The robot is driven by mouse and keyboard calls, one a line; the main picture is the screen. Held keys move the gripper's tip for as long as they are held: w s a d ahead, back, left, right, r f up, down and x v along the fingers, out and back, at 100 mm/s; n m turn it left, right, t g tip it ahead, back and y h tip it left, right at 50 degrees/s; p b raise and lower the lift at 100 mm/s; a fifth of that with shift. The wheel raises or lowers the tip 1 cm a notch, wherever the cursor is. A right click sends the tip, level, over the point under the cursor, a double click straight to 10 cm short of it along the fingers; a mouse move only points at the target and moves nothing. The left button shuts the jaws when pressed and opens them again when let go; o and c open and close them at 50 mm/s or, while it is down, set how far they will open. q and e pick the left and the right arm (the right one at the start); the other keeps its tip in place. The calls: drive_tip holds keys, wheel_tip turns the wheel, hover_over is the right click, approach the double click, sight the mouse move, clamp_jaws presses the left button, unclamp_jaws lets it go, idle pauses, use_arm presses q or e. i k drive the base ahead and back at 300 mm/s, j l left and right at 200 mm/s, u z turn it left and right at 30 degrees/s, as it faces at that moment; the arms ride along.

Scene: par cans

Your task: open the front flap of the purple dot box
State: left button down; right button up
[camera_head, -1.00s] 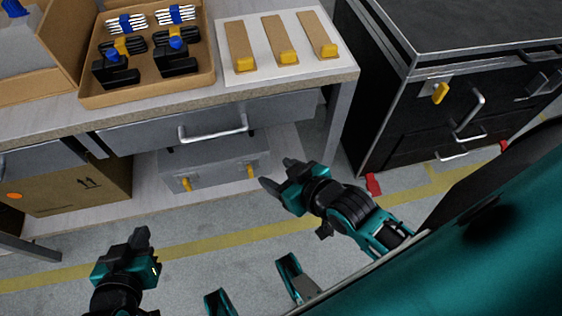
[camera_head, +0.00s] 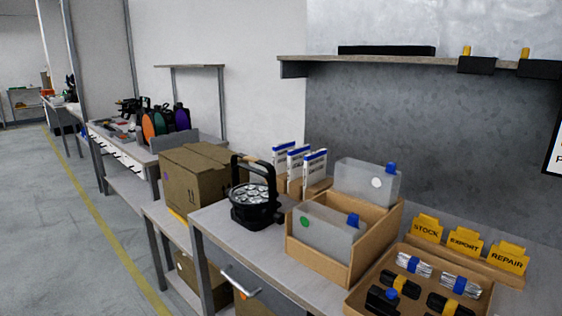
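A brown cardboard box (camera_head: 192,187) stands on the bench left of the black par can. A small purple mark shows on its left side, so it looks like the purple dot box. Its top looks closed. I cannot make out the edges of its front flap from here. Neither of my grippers is in this view.
A black par can (camera_head: 255,206) with a raised handle stands right of the box. A wooden holder (camera_head: 320,262) with clear cases and a tray (camera_head: 350,300) of clamps and cables are further right. Another cardboard box (camera_head: 190,272) sits below. The floor (camera_head: 75,230) at left is clear.

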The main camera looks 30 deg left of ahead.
sight(193, 162)
drive_tip(key=u, duration=1.6)
drive_tip(key=i+j+z, duration=0.1)
drive_tip(key=i+j, duration=0.2)
drive_tip(key=i+j+z, duration=0.15)
drive_tip(key=i+j, duration=0.15)
drive_tip(key=j, duration=0.15)
drive_tip(key=i+j+z, duration=0.1)
drive_tip(key=i+j, duration=0.15)
drive_tip(key=j, duration=0.15)
drive_tip(key=i+j+z, duration=0.15)
drive_tip(key=i+j, duration=0.2)
drive_tip(key=i+j+z, duration=0.2)
drive_tip(key=j, duration=0.25)
drive_tip(key=i, duration=0.1)
